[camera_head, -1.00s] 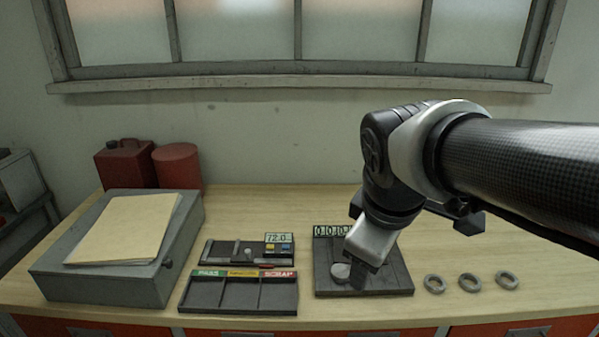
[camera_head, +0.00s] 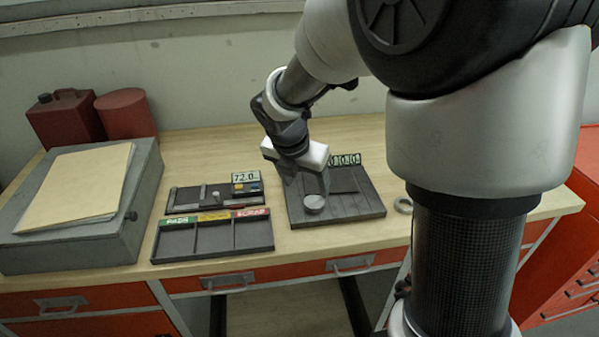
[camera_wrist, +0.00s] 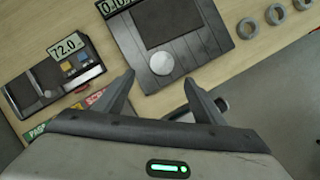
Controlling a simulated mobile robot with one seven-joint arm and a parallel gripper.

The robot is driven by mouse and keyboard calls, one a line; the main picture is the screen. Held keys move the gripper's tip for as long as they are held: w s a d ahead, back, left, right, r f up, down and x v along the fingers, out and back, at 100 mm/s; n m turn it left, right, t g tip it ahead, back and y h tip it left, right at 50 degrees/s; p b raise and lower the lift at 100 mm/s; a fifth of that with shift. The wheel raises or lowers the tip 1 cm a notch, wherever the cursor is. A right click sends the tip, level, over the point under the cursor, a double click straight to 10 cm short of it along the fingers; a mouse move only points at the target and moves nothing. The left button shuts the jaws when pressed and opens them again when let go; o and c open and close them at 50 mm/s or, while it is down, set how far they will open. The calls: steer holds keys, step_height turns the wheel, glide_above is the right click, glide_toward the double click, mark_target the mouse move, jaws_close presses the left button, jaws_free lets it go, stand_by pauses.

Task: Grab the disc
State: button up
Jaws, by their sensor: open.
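The disc (camera_head: 314,204) is a small round grey piece lying on a dark tray (camera_head: 350,214) with a numbered display at its back edge. In the wrist view the disc (camera_wrist: 162,63) lies near the front of the tray, beyond and between the two fingertips. My gripper (camera_wrist: 157,84) is open and empty there, with the disc a short way ahead of it. In the head view my gripper (camera_head: 308,186) hangs over the tray, just behind the disc. The fingers are partly hard to make out there.
A three-part sorting tray (camera_head: 212,242) with green, yellow and red labels lies left of the dark tray. Behind it is a gauge device (camera_head: 212,197) reading 72.0. A grey box (camera_head: 140,185) carries a folder. Several metal rings (camera_wrist: 275,14) lie right of the dark tray.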

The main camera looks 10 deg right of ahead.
mark_target(314, 202)
steer(key=x, duration=0.9)
steer(key=shift+d+b, duration=0.25)
steer(key=shift+b, duration=0.15)
steer(key=shift+c, duration=0.3)
steer(key=shift+r, duration=0.1)
steer(key=c, duration=1.4)
